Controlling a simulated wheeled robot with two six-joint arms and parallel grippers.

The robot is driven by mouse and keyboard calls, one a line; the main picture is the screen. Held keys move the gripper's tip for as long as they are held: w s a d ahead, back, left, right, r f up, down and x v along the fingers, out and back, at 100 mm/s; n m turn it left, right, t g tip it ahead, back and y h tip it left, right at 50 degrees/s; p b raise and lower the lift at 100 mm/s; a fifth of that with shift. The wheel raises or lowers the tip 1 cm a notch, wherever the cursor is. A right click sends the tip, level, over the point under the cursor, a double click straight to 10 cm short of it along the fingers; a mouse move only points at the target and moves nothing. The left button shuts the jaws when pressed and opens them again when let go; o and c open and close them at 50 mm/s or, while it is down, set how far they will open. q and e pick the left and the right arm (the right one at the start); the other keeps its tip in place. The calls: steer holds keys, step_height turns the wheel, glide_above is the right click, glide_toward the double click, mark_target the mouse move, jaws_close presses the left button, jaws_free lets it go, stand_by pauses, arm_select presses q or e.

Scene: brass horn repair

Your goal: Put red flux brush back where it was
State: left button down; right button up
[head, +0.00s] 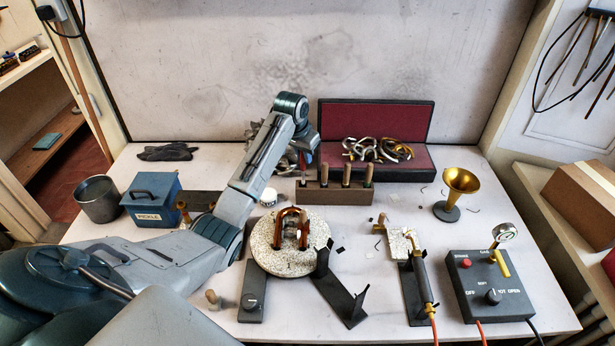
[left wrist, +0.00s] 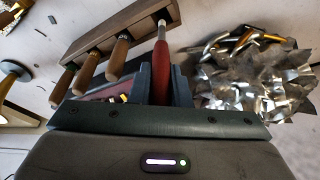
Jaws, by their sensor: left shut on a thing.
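The red flux brush (left wrist: 161,68) is between the fingers of my left gripper (left wrist: 162,88) in the left wrist view. Its red handle leads to a pale metal ferrule. The ferrule end is at the end of the dark wooden rack (left wrist: 120,30); I cannot tell whether it is in a hole. In the head view my left gripper (head: 303,148) is over the left end of the rack (head: 338,196), and the brush is mostly hidden there. Several wooden-handled tools (left wrist: 88,68) stand in the rack beside the brush. My right gripper is not in view.
Crumpled shiny metal scrap (left wrist: 255,85) lies close beside my left gripper. An open red-lined case (head: 400,165) with brass tubes stands behind the rack. A round speckled block (head: 275,262) with a copper bend is in front. A brass bell (head: 461,182) stands to the right.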

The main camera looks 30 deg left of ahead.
mark_target(301, 166)
arm_select(q)
steer(key=f, duration=0.1)
steer(key=s+f+p, duration=0.1)
steer(key=shift+f, duration=0.3)
steer(key=x, duration=0.2)
steer(key=p+x, duration=0.1)
steer(key=x, duration=0.1)
steer(key=shift+s+f, duration=0.15)
steer(key=shift+s, duration=0.2)
steer(key=shift+f, duration=0.1)
steer(key=c, duration=1.4)
jaws_free()
steer(key=shift+o, duration=0.2)
steer(key=shift+r, duration=0.35)
steer(key=b+v, duration=0.3)
steer(key=v, duration=0.8)
steer(key=shift+r, duration=0.4)
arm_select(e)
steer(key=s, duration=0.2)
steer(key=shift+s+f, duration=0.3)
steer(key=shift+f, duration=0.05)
arm_select(q)
steer(key=shift+s, duration=0.1)
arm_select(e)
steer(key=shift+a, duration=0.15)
